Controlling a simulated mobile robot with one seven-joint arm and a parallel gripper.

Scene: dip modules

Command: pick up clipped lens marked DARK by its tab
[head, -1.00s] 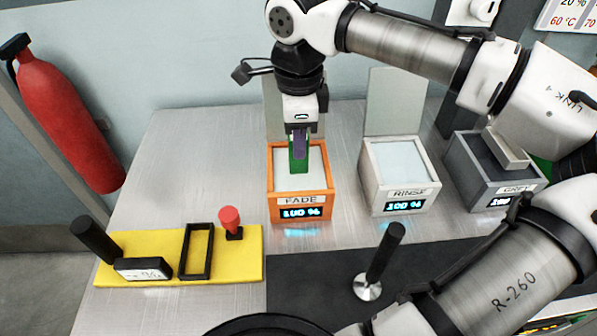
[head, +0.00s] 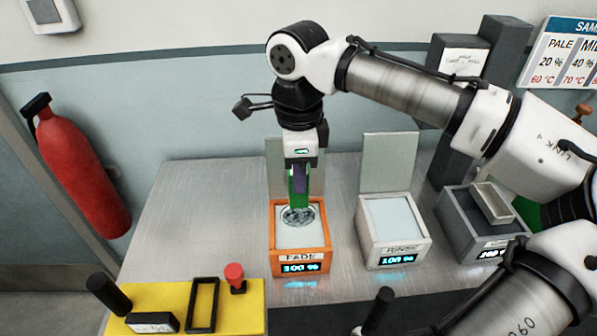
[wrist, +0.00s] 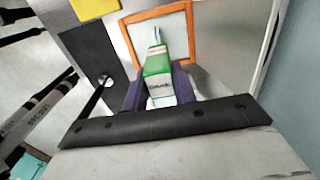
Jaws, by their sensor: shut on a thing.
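My gripper (head: 299,178) is shut on the green tab (head: 297,188) of a clipped lens, above the orange bath marked FADE (head: 301,258). The lens (head: 298,215) is a clear greyish disc hanging below the tab, at or just above the pale bath surface; I cannot tell if it touches. In the wrist view the green tab (wrist: 157,65) sits between my purple fingers (wrist: 158,90). Its white label is too small to read, so I cannot confirm the word DARK.
The white RINSE bath (head: 395,235) and a grey bath (head: 475,230) holding a small tray stand to the right. A yellow mat (head: 250,300) with a black frame (head: 202,305) and a red knob (head: 234,273) lies front left. The table's left part is clear.

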